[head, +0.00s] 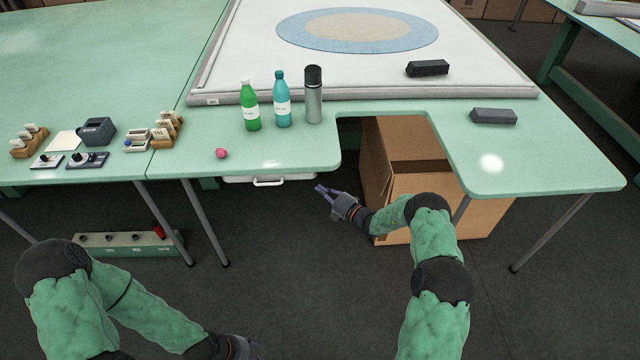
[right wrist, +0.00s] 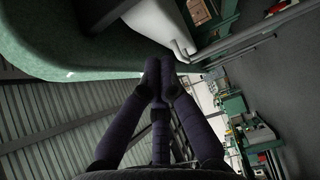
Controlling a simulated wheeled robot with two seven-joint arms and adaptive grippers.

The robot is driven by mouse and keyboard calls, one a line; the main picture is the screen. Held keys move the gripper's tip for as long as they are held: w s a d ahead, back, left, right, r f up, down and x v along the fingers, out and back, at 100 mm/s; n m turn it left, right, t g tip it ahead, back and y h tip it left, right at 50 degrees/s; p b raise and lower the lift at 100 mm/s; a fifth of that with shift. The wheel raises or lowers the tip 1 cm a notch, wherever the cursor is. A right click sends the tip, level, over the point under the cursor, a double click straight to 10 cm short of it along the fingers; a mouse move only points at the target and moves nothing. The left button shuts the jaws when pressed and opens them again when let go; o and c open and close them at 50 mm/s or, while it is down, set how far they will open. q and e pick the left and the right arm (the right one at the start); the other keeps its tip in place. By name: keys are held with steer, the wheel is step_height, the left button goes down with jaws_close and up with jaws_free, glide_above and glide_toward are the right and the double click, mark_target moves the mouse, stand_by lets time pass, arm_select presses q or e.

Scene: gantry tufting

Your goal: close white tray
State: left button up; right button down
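The white tray (head: 297,177) hangs under the front edge of the green table, with a white bar handle (head: 268,182) on its front. Most of it is hidden under the tabletop. In the right wrist view the tray (right wrist: 160,28) and its handle (right wrist: 181,50) are just beyond the fingertips. My right gripper (head: 321,189) is to the right of the handle and apart from it in the head view. Its fingertips (right wrist: 160,68) come together with nothing between them. My left gripper (head: 238,347) is low at the bottom edge, its fingers mostly out of sight.
A cardboard box (head: 440,205) stands on the floor right of my right gripper, beneath the table cutout. Bottles (head: 282,100), a flask (head: 314,95) and a pink ball (head: 221,153) are on the green table (head: 300,150). A green case (head: 130,243) lies on the floor at left.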

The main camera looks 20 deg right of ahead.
steer(key=p+v, duration=0.2)
steer(key=v, duration=0.7)
steer(key=shift+d, duration=0.2)
steer(key=shift+a+f, duration=0.1)
steer(key=s+a+f+n+g+y, duration=0.1)
steer(key=s+a+f+n+g, duration=0.4)
steer(key=s+a+n+g, duration=0.35)
steer(key=s+a+f+n+g, duration=0.55)
steer(key=s+a+n, duration=0.45)
steer(key=s, duration=0.2)
steer(key=s+a+r+n+h, duration=0.1)
steer(key=s+n+h, duration=0.2)
steer(key=s+n, duration=0.4)
steer(key=s+a+r+n+g+h, duration=0.1)
steer(key=s+n, duration=0.6)
steer(key=n, duration=1.3)
steer(key=shift+a+r+h, duration=0.2)
steer(key=shift+r+h, duration=0.25)
steer(key=shift+h, duration=0.55)
